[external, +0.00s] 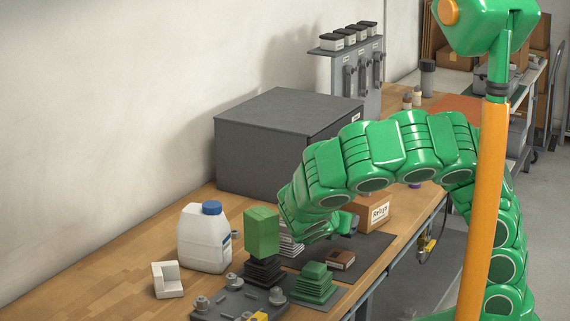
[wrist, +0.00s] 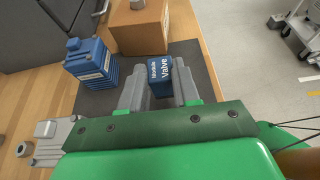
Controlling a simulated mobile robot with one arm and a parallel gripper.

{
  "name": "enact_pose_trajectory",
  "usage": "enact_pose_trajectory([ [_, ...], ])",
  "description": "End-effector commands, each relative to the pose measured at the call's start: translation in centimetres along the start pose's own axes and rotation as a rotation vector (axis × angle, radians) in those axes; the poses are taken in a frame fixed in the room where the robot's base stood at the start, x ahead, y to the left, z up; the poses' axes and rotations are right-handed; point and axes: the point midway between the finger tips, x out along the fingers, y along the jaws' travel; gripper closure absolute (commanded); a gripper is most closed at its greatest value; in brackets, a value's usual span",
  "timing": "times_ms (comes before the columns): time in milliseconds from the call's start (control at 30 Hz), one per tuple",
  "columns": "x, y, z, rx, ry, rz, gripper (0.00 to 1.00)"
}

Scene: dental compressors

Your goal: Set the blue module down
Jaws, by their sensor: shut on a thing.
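The blue module (wrist: 161,71), labelled "Module Valve", is between the two grey fingers of my gripper (wrist: 158,83) in the wrist view. My gripper is shut on it. The module is over the dark mat (wrist: 206,78); I cannot tell whether it touches the mat. In the external view my green arm reaches over the bench, and I cannot make out the held module there. A second, ribbed blue block (wrist: 89,62) stands to the left of the held module in the wrist view, apart from my fingers.
A cardboard box (wrist: 138,28) stands just beyond the held module. A large dark box (external: 262,150) is behind it.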

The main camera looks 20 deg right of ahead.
Motion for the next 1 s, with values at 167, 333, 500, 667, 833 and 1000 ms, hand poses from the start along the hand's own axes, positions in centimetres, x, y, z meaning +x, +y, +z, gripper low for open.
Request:
enact_pose_trajectory([
  [167,0.5,-0.1,-1.1,-0.003,0.000,-0.002,1.00],
  [333,0.9,-0.1,-2.0,-0.003,-0.002,-0.003,1.00],
  [500,1.5,-0.1,-3.5,-0.003,-0.003,-0.003,1.00],
  [667,1.8,-0.1,-4.2,-0.001,-0.002,-0.003,1.00],
  [833,1.8,-0.1,-4.2,-0.001,-0.001,-0.002,1.00],
  [1000,1.8,-0.1,-4.4,-0.002,-0.001,-0.002,0.64],
])
